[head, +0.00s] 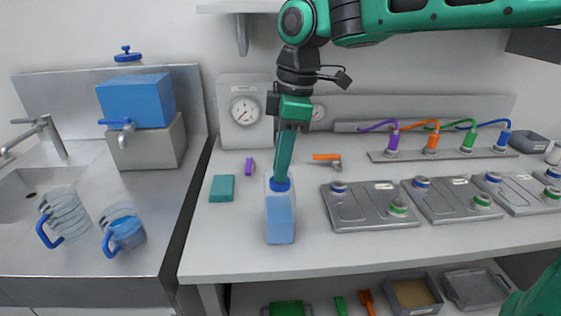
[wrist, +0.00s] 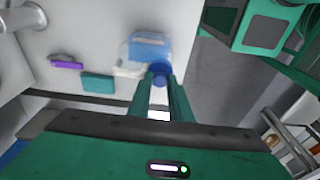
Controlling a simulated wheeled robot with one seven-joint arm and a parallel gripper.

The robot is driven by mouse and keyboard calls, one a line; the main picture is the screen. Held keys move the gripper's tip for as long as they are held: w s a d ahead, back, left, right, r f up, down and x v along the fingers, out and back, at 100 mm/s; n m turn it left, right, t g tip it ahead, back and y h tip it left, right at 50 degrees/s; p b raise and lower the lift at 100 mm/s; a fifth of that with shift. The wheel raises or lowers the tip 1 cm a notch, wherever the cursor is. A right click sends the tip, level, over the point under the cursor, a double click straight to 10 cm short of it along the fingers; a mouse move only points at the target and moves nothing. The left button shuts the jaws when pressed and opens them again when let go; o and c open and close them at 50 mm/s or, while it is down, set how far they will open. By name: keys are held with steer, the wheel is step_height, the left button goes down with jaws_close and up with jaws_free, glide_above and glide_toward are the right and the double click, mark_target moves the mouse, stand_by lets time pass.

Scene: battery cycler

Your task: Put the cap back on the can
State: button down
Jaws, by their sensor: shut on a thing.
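The can (head: 280,220) is a translucent, blue-tinted container standing upright near the front of the bench. It also shows in the wrist view (wrist: 148,46), just beyond the fingertips. The blue cap (head: 279,185) is at the can's top, and in the wrist view (wrist: 159,70) it sits between the fingertips. My gripper (head: 281,178) points down over the can and is shut on the cap; its fingertips also show in the wrist view (wrist: 158,78). I cannot tell whether the cap is seated on the can's neck or just above it.
A teal block (head: 222,188) and a purple piece (head: 249,166) lie left of the can. An orange tool (head: 327,157) lies behind it. Grey battery plates (head: 368,205) stand to the right. A sink counter with two clear jugs (head: 63,214) is at left.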

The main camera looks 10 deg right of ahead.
stand_by(0.3)
steer(key=c, duration=1.5)
jaws_free()
steer(key=shift+c, duration=0.2)
steer(key=shift+o, duration=0.3)
steer(key=o, duration=0.4)
steer(key=shift+r, duration=3.55)
steer(key=shift+d, duration=0.1)
